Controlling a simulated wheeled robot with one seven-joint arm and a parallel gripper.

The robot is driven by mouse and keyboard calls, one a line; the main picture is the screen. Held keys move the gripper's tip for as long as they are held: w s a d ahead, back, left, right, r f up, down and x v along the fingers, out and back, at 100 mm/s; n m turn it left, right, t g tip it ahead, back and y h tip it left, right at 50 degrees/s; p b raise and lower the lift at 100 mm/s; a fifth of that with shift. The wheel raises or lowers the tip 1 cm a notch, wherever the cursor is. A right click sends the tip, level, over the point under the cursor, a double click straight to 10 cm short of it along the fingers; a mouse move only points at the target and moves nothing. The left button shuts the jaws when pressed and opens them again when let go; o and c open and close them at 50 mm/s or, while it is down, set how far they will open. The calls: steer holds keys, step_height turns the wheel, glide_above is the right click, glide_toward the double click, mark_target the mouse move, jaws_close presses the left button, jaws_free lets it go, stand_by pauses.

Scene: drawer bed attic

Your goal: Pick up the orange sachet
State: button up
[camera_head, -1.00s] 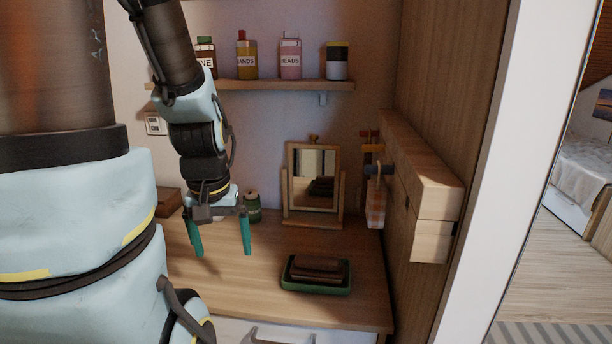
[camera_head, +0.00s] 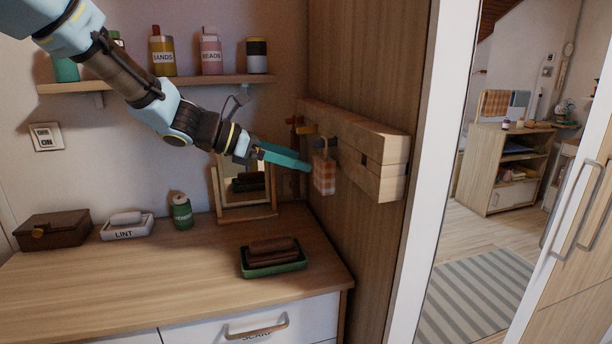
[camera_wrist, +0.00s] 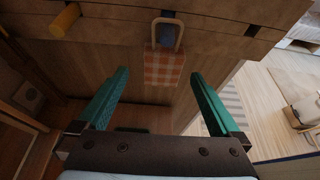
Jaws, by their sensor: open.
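The orange sachet (camera_head: 324,176) has an orange and white check and hangs by a loop from a blue peg on the wooden rack at the side panel. In the wrist view the sachet (camera_wrist: 164,69) hangs ahead, between the lines of the two fingers and beyond their tips. My gripper (camera_head: 308,166) has green fingers and points right toward the sachet, its tips just left of it. In the wrist view my gripper (camera_wrist: 160,75) is open and nothing is between the fingers.
The wooden rack (camera_head: 370,145) carries other pegs, one orange (camera_wrist: 65,20). Below are a mirror (camera_head: 245,190), a green tray (camera_head: 275,268) with brown items, and a green jar (camera_head: 181,212). A shelf (camera_head: 160,84) with bottles is above left. The desktop front is clear.

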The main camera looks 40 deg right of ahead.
mark_target(315, 166)
steer(key=p+x, duration=0.1)
steer(key=x, duration=0.4)
steer(key=p+x, duration=0.2)
steer(key=x, duration=0.2)
steer(key=shift+s+f, duration=0.2)
steer(key=shift+s, duration=0.1)
steer(key=shift+s+d+f, duration=0.1)
steer(key=shift+d+f, duration=0.15)
steer(key=shift+d, duration=0.15)
steer(key=c, duration=1.3)
steer(key=shift+o, duration=0.2)
steer(key=shift+r+b, duration=0.15)
steer(key=shift+b, duration=0.35)
